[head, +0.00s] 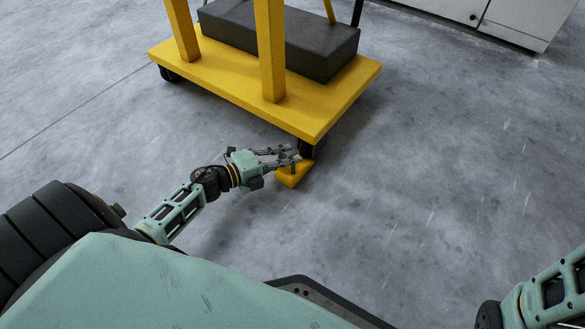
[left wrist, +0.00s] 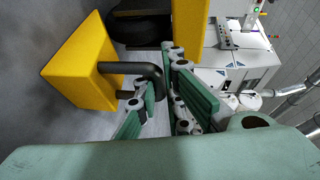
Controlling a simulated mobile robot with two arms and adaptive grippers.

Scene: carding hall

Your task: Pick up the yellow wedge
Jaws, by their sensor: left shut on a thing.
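The yellow wedge (head: 292,178) is beside the caster wheel (head: 306,150) at the near right corner of the yellow cart (head: 220,80). It looks to be on the floor; whether it touches the wheel I cannot tell. In the left wrist view the wedge (left wrist: 85,62) fills the left side, with a bent black handle (left wrist: 130,68) standing out from it. My left gripper (head: 289,157) is at the wedge's upper side, its fingers (left wrist: 158,92) shut on the handle. My right arm shows at the lower right of the head view, but its gripper is out of frame.
The cart carries a dark grey block (head: 285,40) and has yellow posts (head: 269,50). Its deck edge is close above the left gripper. A pale cabinet (head: 515,18) stands at the back right. The concrete floor to the right of the wedge is clear.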

